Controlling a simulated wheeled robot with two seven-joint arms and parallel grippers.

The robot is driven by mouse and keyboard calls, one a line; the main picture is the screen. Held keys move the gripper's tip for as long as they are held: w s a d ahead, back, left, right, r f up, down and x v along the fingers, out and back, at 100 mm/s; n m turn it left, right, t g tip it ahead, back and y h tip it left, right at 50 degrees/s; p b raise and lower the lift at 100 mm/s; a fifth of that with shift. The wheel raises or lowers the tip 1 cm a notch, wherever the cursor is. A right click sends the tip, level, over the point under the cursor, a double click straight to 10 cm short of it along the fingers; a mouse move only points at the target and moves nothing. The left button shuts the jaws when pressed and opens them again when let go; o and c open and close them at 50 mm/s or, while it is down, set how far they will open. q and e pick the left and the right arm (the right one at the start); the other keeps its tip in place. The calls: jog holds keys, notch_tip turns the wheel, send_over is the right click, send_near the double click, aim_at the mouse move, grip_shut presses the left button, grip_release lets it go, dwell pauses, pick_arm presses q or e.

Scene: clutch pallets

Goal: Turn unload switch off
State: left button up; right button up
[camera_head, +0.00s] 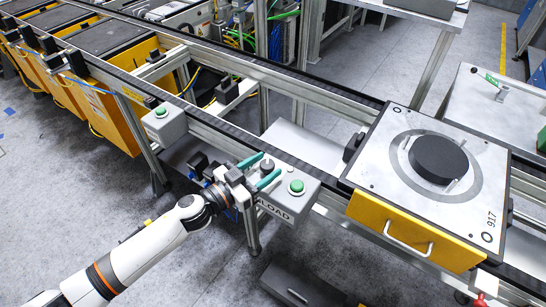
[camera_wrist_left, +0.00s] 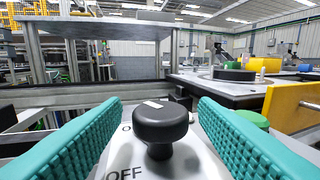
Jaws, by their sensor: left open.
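The unload switch is a black rotary knob with a white mark on a light grey box. In the left wrist view the knob (camera_wrist_left: 160,124) stands between the two teal fingers of my left gripper (camera_wrist_left: 158,130), with a gap on each side. "OFF" is printed at its lower left. In the head view the knob (camera_head: 267,163) shows small between the fingertips of the left gripper (camera_head: 258,172). The grey box (camera_head: 309,197) carries a green button (camera_head: 296,187) and partly hidden lettering ending in "LOAD". My right gripper is not in view.
A pallet (camera_head: 375,169) with a black disc (camera_head: 438,159) and a yellow front (camera_head: 410,235) sits on the conveyor to the right. Another grey box (camera_head: 164,124) with a green button is at the left. Conveyor rails (camera_head: 300,88) run behind the switch box.

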aim_at(273, 163)
pick_arm(q)
jog(key=shift+x, duration=1.2)
jog(key=shift+w+d, duration=0.3)
jog(key=shift+d, duration=0.05)
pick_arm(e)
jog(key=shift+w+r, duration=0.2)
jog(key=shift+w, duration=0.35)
pick_arm(q)
jog(key=c, duration=0.9)
jog(key=shift+c, duration=0.2)
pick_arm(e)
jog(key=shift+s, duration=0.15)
